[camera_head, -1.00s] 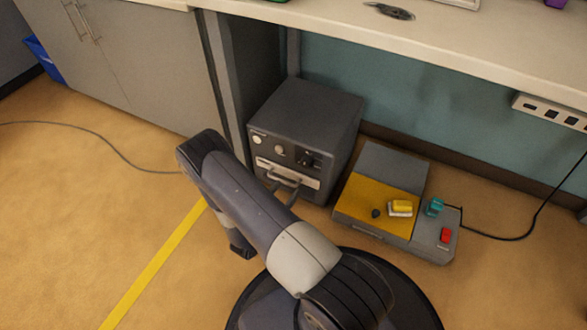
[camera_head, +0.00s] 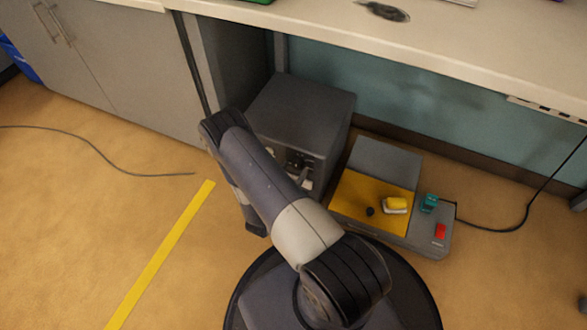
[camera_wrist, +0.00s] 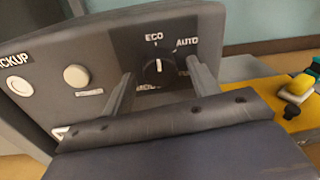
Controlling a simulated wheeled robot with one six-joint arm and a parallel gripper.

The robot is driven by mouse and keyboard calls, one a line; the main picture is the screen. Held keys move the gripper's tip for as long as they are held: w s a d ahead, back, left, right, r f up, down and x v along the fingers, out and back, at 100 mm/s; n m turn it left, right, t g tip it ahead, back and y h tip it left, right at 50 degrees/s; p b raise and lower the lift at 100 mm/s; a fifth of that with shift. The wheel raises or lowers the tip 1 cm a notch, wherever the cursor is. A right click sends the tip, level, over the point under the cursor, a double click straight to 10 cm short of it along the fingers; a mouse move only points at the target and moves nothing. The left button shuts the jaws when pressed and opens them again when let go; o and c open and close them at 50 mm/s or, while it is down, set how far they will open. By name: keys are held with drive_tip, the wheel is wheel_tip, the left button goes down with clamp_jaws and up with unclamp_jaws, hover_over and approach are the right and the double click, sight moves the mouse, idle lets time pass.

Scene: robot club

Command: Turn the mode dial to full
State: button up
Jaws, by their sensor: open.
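The mode dial (camera_wrist: 158,72) is a round black knob with a white line, on a black panel (camera_wrist: 125,42) of the grey box (camera_wrist: 60,45). ECO is printed above it, AUTO at the upper right; a label starting "FU" at the lower right is partly hidden by a finger. The white line looks about upright in the wrist view. My gripper (camera_wrist: 160,80) is open, with one finger on each side of the dial; I cannot tell if they touch it. In the head view my arm covers much of the box (camera_head: 305,105) front.
A round cream button (camera_wrist: 76,76) and a white one (camera_wrist: 19,85) are left of the panel. A low grey and yellow unit (camera_head: 345,205) with a yellow block (camera_head: 395,204) and red switch (camera_head: 440,231) stands right of the box. The worktop (camera_head: 330,30) overhangs behind.

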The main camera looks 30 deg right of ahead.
drive_tip(key=c, duration=1)
